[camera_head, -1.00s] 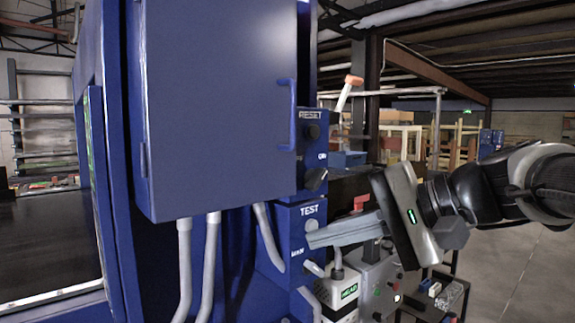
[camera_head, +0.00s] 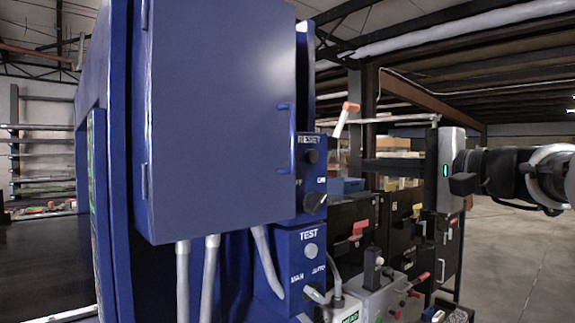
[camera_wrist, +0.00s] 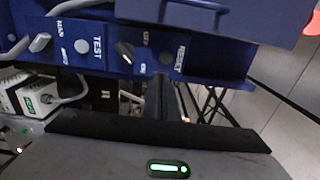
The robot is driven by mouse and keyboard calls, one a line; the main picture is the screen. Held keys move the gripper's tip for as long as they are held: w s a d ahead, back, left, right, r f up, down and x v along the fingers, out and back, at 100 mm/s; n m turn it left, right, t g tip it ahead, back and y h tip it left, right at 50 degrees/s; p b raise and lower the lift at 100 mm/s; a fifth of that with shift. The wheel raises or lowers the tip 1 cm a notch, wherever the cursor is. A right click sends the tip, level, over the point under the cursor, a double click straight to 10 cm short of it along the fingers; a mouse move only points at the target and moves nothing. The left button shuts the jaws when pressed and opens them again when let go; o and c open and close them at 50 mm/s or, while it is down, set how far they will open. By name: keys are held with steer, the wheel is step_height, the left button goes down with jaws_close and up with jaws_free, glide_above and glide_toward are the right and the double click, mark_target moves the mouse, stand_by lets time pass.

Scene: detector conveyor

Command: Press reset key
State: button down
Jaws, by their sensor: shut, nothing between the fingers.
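The reset key is a dark round button (camera_head: 311,157) under the RESET label on the blue control panel, right of the big cabinet. It also shows in the wrist view (camera_wrist: 166,58), beside its label. My gripper (camera_head: 367,167) is shut and empty. Its dark fingers point left toward the panel, right of the reset key and at about its height in the head view. In the wrist view the fingers (camera_wrist: 162,80) reach up toward the button. A gap shows in the head view; whether they touch cannot be seen in the wrist view.
A black OFF/ON knob (camera_head: 314,202) sits below the reset key. Lower down is the grey TEST button (camera_head: 311,250) with a MAN/AUTO switch. The blue cabinet's handle (camera_head: 287,138) juts out left of the reset key. An orange-tipped lever (camera_head: 346,118) stands at the right.

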mark_target(316, 163)
steer(key=p+x, duration=0.2)
steer(key=x, duration=1)
steer(key=shift+w+a, duration=0.15)
steer(key=shift+w, duration=0.05)
